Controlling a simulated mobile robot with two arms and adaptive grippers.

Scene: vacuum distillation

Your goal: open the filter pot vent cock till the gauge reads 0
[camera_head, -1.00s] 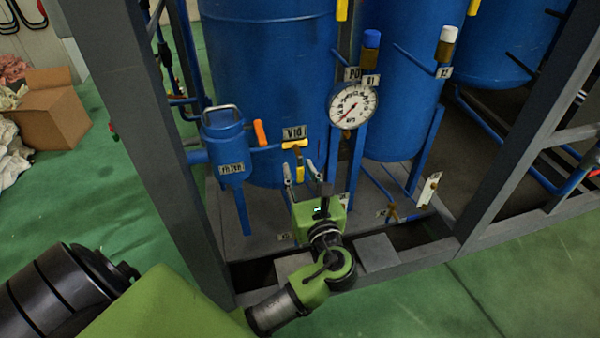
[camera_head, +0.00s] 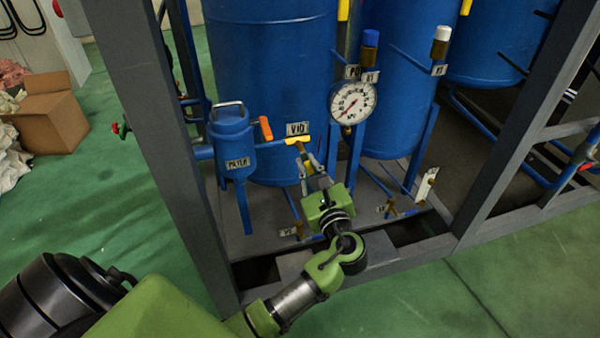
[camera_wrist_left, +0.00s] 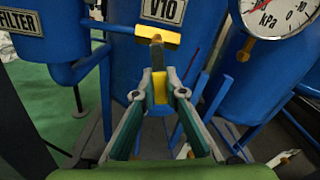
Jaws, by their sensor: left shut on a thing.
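The blue filter pot (camera_head: 232,150), labelled FILTER, stands left of the big tank. A pipe runs from it to a cock (camera_head: 298,140) with a yellow top under the V10 plate (camera_head: 297,128). The cock's lever, with a yellow grip (camera_wrist_left: 160,87), hangs down and slants slightly right in the head view. My left gripper (camera_head: 310,172) is shut on this grip; both fingers flank it in the left wrist view (camera_wrist_left: 160,95). The round kPa gauge (camera_head: 353,102) has its red needle toward the lower left; the exact reading is too small to tell. My right gripper is not in view.
Grey frame posts (camera_head: 150,130) stand left and right. Blue tanks (camera_head: 270,80) stand close behind. Lower pipes and small valves (camera_head: 392,208) lie near the base plate. Green floor in front is clear.

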